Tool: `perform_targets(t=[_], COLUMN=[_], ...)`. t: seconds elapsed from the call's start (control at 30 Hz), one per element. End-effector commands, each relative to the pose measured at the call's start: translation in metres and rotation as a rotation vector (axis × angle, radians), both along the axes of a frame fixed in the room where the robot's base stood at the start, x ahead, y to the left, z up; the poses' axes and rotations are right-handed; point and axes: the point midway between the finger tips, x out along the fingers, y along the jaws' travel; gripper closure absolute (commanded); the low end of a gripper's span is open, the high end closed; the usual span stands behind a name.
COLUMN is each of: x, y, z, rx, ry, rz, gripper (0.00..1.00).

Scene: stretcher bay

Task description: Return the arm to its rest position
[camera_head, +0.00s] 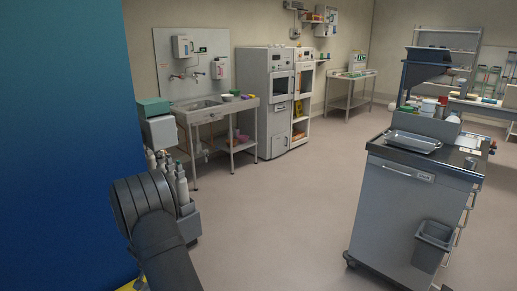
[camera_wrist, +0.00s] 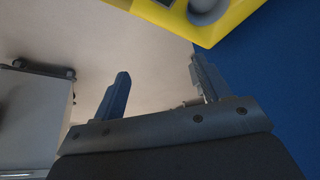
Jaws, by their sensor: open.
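My gripper (camera_wrist: 160,85) shows in the wrist view with its two dark fingers spread wide apart. It is open, and nothing is between the fingers. In the head view a dark grey rounded part of my arm stands at the lower left, and the gripper itself does not show there. In the wrist view a yellow object (camera_wrist: 232,22) with a round grey part lies past the fingers at the top. What it is cannot be told.
A grey trolley (camera_head: 400,215) with a metal tray (camera_head: 406,142) and a side bin (camera_head: 433,245) stands at the right. A sink bench (camera_head: 215,112) and white cabinets (camera_head: 268,100) line the back wall. A blue surface (camera_head: 65,140) fills the left. The middle floor is clear.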

Motion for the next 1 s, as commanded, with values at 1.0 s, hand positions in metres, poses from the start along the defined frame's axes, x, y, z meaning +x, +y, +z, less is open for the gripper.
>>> perform_targets(t=[1.0], x=[0.044], y=[0.003], z=[-0.009], rx=[0.007], ry=[-0.005], rz=[0.007], gripper=[0.13])
